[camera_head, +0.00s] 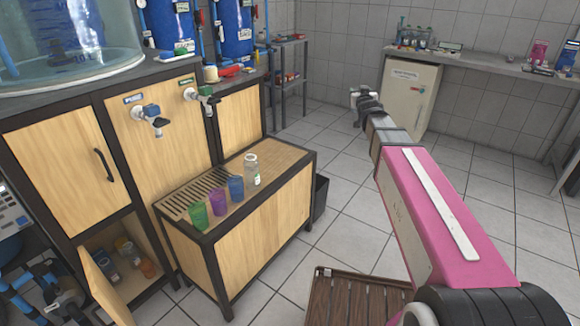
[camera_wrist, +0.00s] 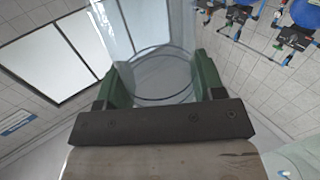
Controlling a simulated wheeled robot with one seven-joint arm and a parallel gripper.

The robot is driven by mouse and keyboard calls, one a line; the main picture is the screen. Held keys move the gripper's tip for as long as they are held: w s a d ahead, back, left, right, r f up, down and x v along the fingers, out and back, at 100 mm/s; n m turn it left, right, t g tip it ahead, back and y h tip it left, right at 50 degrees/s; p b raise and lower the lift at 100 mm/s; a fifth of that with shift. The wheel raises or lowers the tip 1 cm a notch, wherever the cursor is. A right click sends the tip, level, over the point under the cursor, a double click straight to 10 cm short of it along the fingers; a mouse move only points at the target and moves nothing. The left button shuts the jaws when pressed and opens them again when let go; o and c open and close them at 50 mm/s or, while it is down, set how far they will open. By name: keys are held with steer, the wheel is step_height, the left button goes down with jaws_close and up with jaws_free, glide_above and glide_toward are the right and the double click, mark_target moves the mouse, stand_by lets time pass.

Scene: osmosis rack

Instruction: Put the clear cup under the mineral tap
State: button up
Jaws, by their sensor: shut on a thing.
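My gripper (camera_head: 361,97) is stretched out over the open floor, right of the wooden stand. In the wrist view its green fingers (camera_wrist: 157,84) are closed on the clear cup (camera_wrist: 163,72), whose round rim shows between them. In the head view the cup is too small to make out clearly. The label text is too small to read. My gripper is well away from both taps.
A low cabinet door (camera_head: 103,294) hangs open. A wooden slatted platform (camera_head: 350,300) lies in front; tiled floor is clear between.

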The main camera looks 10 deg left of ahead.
steer(key=s+a+f+n+g+y, duration=0.1)
steer(key=s+a+f+y, duration=0.1)
steer(key=a+f, duration=0.3)
steer(key=s+a+f+n+g+y, duration=0.1)
steer(key=a+f, duration=0.5)
steer(key=a, duration=0.7)
steer(key=s+a+f+n+g+y, duration=0.1)
steer(key=s+a+f+n+y, duration=0.2)
steer(key=a+f, duration=0.3)
steer(key=s+a+y, duration=0.1)
steer(key=a, duration=0.2)
steer(key=shift+s+a, duration=0.25)
steer(key=shift+f, duration=0.2)
steer(key=shift+f, duration=4.7)
steer(key=shift+f, duration=0.2)
steer(key=o, duration=1)
steer(key=shift+c, duration=0.2)
